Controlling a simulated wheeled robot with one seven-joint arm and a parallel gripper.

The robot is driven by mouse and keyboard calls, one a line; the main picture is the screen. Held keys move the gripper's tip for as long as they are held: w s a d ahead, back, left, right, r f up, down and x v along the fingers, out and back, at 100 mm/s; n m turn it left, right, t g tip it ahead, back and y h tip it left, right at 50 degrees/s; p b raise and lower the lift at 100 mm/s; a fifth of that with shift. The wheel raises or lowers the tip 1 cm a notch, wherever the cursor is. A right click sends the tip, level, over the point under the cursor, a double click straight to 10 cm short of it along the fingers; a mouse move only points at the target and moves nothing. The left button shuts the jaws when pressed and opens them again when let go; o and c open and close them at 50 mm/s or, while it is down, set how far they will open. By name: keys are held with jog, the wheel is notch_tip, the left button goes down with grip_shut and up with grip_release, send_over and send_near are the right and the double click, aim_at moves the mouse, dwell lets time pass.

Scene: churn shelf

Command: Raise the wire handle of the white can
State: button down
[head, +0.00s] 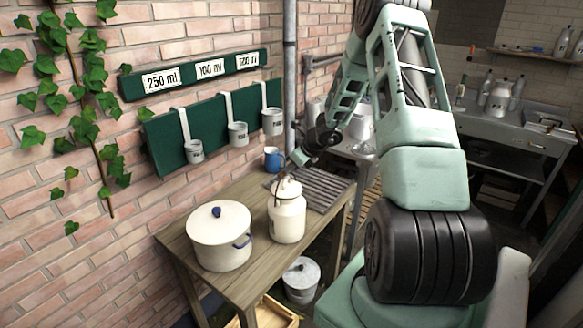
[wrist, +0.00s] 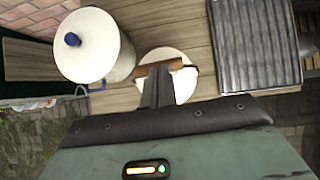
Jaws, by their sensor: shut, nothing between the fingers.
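The white can (head: 287,218) stands upright on the wooden table, with a lidded, narrowed neck. Its wire handle (head: 276,192) shows as a thin dark line by the left of the neck. In the wrist view, the can's round top (wrist: 182,86) lies below my gripper, and the handle's brown wooden grip (wrist: 161,66) crosses its upper edge. My gripper (head: 287,168) is just above the can's lid; its fingers (wrist: 158,80) are shut and empty. The fingertips overlap the wooden grip in the wrist view; I cannot tell whether they touch it. The fingers hide part of the lid.
A white pot (head: 219,240) with a blue knob stands close left of the can. A slatted rack (head: 318,188) and a blue mug (head: 272,158) are behind it. Measuring cups hang from a green board (head: 212,132) on the brick wall. A lidded bucket (head: 301,280) stands below.

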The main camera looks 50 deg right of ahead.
notch_tip(320, 180, up, 10)
jog(key=p, duration=0.8)
jog(key=shift+p, duration=0.3)
jog(key=s+a+n+g+y+b, duration=0.15)
jog(key=a+n+b, duration=0.55)
jog(key=a, duration=1)
jog(key=s+a+n+g+y+b, duration=0.1)
jog(key=a+n+g+y+b, duration=0.2)
jog(key=a+n, duration=1.1)
jog(key=s+a+f+n+g+b, duration=0.1)
jog(key=s+a+n+b, duration=0.1)
jog(key=s+a, duration=0.3)
jog(key=s+a+n+g+b, duration=0.1)
jog(key=s+a+n, duration=0.2)
jog(key=a, duration=0.5)
jog(key=s+a+f+n+h+b, duration=0.1)
jog(key=s+n+b, duration=0.1)
jog(key=s+n, duration=0.3)
jog(key=s+a+f+n+h+b, duration=0.1)
jog(key=s+f+n+h+b, duration=0.1)
jog(key=s+n, duration=0.3)
jog(key=s+a+f+n+g+h+b, duration=0.1)
jog(key=s+a+f+n+h+b, duration=0.1)
jog(key=s+n, duration=0.4)
jog(key=s+b, duration=0.1)
jog(key=s, duration=0.2)
jog(key=shift+s+f, duration=0.2)
jog(key=shift+s, duration=0.15)
jog(key=shift+a, duration=0.1)
